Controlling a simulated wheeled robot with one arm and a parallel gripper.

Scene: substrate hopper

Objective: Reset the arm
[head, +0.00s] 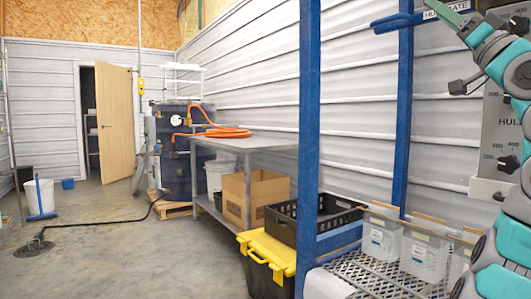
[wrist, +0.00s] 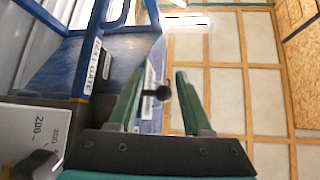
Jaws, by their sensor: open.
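My arm (head: 506,60) rises along the right edge of the head view, bent, with teal joints. My gripper (wrist: 166,75) shows in the wrist view with its two green fingers apart. A black round knob (wrist: 163,93) on a short stem shows between the fingers; I cannot tell whether either finger touches it. A blue gate plate (wrist: 125,55) with a "GATE" label lies to the left of and behind the fingers. In the head view the gate plate (head: 395,23) sticks out from the blue frame near the gripper, at the upper right.
Clear containers (head: 424,258) sit on a mesh shelf (head: 375,275) below. A yellow-lidded tote (head: 266,250) and a metal table (head: 245,145) are further left. The left floor is mostly open.

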